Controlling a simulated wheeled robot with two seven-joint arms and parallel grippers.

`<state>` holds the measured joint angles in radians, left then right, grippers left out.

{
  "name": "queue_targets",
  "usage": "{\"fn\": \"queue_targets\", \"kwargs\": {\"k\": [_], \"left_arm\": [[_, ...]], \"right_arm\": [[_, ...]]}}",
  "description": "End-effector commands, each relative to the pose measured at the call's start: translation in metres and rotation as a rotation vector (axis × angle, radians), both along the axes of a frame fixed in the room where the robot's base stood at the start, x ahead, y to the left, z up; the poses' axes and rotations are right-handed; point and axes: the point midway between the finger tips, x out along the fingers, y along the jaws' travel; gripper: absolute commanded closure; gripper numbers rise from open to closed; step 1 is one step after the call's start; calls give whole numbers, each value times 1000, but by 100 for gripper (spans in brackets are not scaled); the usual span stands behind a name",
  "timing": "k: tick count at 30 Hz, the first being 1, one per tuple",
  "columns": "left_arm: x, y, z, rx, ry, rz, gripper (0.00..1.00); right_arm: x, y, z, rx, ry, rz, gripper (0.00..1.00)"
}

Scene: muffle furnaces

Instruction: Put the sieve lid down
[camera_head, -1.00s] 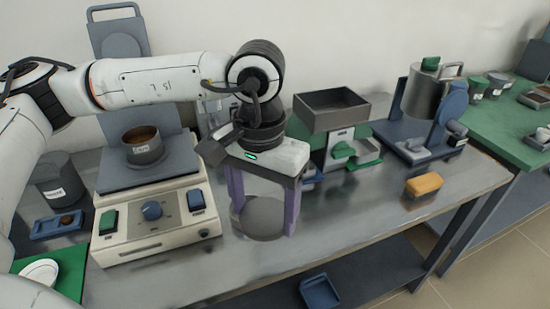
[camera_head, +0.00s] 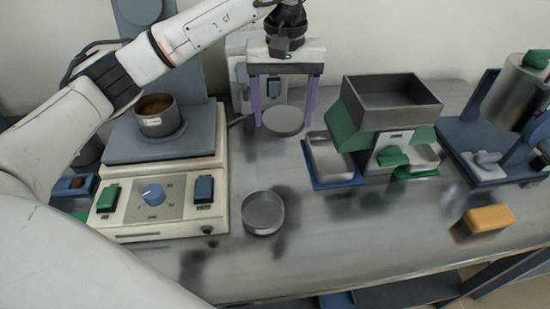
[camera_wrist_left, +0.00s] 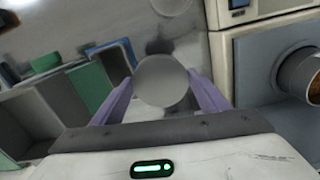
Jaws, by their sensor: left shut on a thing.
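The sieve lid (camera_head: 283,121) is a grey disc between the two purple fingers of my left gripper (camera_head: 283,108), which is shut on it. They are at the back of the steel table, right of the shaker; I cannot tell the exact gap to the tabletop. The lid (camera_wrist_left: 162,80) also shows in the left wrist view between the fingers (camera_wrist_left: 163,92). A labelled sieve with brown contents (camera_head: 157,115) stands on the shaker (camera_head: 160,195). A shallow round grey pan (camera_head: 263,212) sits on the table near the front. My right gripper is not in view.
A sample divider with a dark hopper (camera_head: 391,100) and trays (camera_head: 330,160) stands right of the gripper. A yellow block (camera_head: 488,219) lies at the front right. A blue stand with a metal drum (camera_head: 515,90) is at the far right. The front middle table (camera_head: 350,240) is clear.

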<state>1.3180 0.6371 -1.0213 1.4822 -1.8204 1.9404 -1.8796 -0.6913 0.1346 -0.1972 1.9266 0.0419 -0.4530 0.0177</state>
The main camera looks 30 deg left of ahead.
Motion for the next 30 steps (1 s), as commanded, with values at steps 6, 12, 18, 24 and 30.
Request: {"fn": "queue_targets", "kwargs": {"k": [6,12,18,24,30], "left_arm": [[12,21,-28,0,2,192,54],[13,23,-64,2,2,210,54],[14,23,-87,0,-3,207,54],[13,22,-108,1,0,206,54],[14,23,-126,1,-4,206,54]], "right_arm": [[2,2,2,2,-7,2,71],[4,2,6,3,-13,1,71],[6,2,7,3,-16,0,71],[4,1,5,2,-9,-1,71],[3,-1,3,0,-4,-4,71]]}}
